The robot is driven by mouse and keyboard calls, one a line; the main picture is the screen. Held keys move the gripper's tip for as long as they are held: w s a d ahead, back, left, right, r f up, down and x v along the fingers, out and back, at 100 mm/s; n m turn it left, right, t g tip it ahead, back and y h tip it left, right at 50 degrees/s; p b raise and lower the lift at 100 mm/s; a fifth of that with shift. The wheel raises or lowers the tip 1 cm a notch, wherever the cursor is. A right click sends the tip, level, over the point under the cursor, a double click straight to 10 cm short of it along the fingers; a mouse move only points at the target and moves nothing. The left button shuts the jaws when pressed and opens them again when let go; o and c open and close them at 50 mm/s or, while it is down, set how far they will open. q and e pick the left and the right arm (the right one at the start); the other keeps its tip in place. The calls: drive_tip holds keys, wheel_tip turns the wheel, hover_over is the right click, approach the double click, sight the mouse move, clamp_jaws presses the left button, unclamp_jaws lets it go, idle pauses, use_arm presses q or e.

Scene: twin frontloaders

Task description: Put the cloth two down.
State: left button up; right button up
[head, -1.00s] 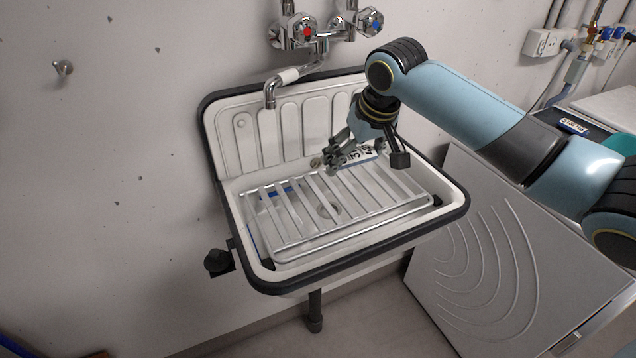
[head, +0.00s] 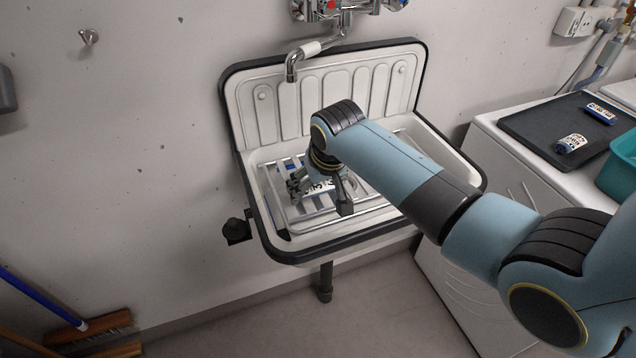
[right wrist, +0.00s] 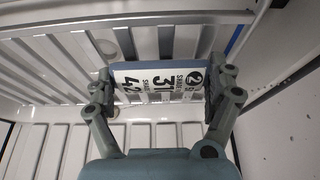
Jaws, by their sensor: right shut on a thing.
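My right gripper (head: 320,192) is above the slatted rack in the sink. It is shut on a small flat piece, the cloth two (head: 318,186), which has a blue edge and a white label with dark print. In the right wrist view the cloth two (right wrist: 160,78) spans the space between the two fingers of the right gripper (right wrist: 162,92), and its label carries a circled 2. The slatted rack (head: 285,215) lies over the basin; I cannot tell whether the cloth touches it. My left gripper is not in view.
The white sink (head: 345,240) has a dark rim and a high back, with a tap (head: 292,68) above. A broom (head: 90,328) lies at lower left.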

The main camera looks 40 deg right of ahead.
drive_tip(key=o, duration=1)
drive_tip(key=shift+f, duration=0.1)
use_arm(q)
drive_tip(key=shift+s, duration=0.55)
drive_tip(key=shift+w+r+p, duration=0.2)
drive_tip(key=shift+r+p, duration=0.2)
use_arm(e)
drive_tip(key=shift+v, duration=6.1)
